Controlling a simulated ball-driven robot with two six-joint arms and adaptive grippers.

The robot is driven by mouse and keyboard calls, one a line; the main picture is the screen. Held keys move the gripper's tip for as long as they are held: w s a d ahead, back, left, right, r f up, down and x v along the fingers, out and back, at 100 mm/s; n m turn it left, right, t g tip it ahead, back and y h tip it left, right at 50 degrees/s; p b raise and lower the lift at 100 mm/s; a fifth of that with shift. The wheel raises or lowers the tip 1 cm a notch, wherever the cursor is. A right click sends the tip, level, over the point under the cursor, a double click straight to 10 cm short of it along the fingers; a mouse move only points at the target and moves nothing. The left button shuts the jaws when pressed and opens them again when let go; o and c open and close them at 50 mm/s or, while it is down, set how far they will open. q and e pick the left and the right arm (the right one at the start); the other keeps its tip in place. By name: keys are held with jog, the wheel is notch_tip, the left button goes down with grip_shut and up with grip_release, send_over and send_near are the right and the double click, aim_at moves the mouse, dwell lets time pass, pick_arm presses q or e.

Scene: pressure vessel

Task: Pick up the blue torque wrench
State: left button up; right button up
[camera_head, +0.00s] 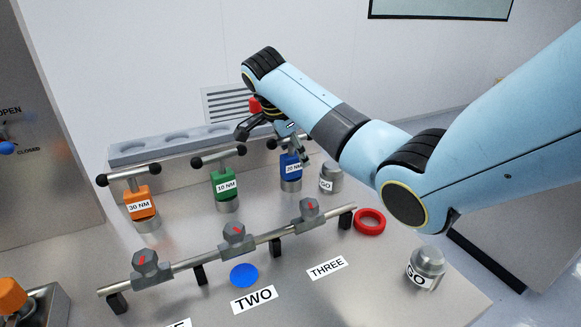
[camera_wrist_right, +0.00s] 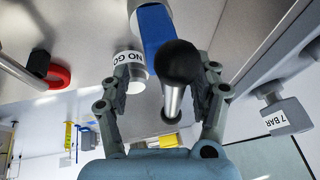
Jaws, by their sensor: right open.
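The blue torque wrench (camera_head: 290,167), labelled 20 NM, stands upright in a grey socket at the back right of the bench, with a black-ended T-handle on top. My right gripper (camera_head: 272,140) is open at the handle's height, and my arm partly hides the handle. In the right wrist view, the wrench's blue body (camera_wrist_right: 157,27) and its handle with a black knob (camera_wrist_right: 178,62) lie between the spread fingers of my right gripper (camera_wrist_right: 163,88). I cannot tell whether a finger touches it. My left gripper is out of view.
A green 10 NM wrench (camera_head: 224,185) and an orange 30 NM wrench (camera_head: 140,205) stand to the left. A steel NO GO gauge (camera_head: 331,177) stands close beside the blue wrench. In front are a pipe rail (camera_head: 187,264) with knobs and a red ring (camera_head: 370,222).

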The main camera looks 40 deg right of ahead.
jog(key=shift+x, duration=1)
grip_shut()
jog(key=shift+r, duration=0.1)
